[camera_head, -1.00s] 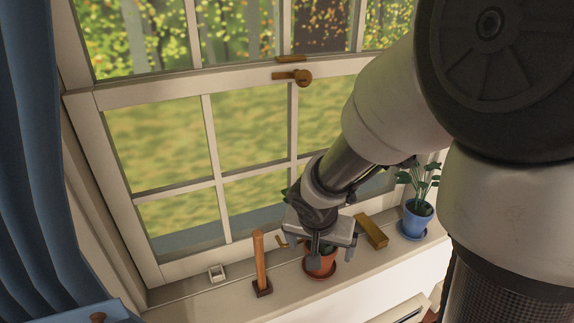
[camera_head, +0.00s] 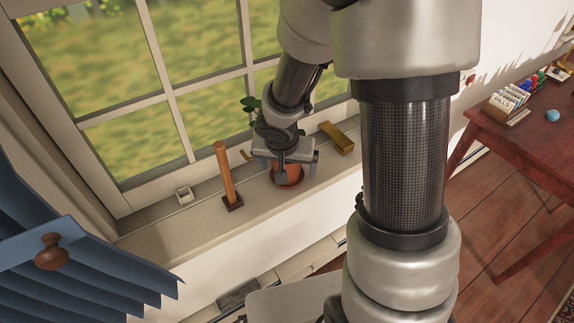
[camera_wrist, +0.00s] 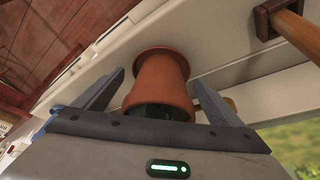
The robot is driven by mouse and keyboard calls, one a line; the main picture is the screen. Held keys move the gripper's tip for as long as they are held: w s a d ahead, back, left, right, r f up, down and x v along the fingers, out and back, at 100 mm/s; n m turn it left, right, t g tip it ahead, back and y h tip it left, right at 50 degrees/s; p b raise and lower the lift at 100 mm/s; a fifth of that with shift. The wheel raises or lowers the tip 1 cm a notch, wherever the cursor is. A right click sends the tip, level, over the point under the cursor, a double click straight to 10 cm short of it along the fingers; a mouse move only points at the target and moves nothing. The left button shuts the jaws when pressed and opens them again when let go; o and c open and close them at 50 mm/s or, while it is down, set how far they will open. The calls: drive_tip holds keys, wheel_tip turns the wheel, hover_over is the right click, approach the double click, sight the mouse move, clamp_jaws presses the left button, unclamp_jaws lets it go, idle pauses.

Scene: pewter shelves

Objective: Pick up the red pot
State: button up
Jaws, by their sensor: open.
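The red pot (camera_head: 291,177) is a terracotta plant pot standing on the windowsill, partly hidden by my gripper in the head view. Green leaves (camera_head: 252,104) show behind my wrist, apparently from its plant. My gripper (camera_head: 297,163) is over the pot, open. In the wrist view the pot (camera_wrist: 160,75) sits between the two spread fingers of my gripper (camera_wrist: 157,80), one on each side. The plant is mostly hidden there.
A hammer-like tool (camera_head: 226,172) stands upright on the sill (camera_head: 165,230) left of the pot. A brass-coloured block (camera_head: 337,138) lies to the right. A small white fitting (camera_head: 184,195) is farther left. The window is behind; a red-brown table (camera_head: 535,140) stands right.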

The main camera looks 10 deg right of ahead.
drive_tip(key=c, duration=1.7)
drive_tip(key=shift+c, duration=0.3)
drive_tip(key=shift+r, duration=0.1)
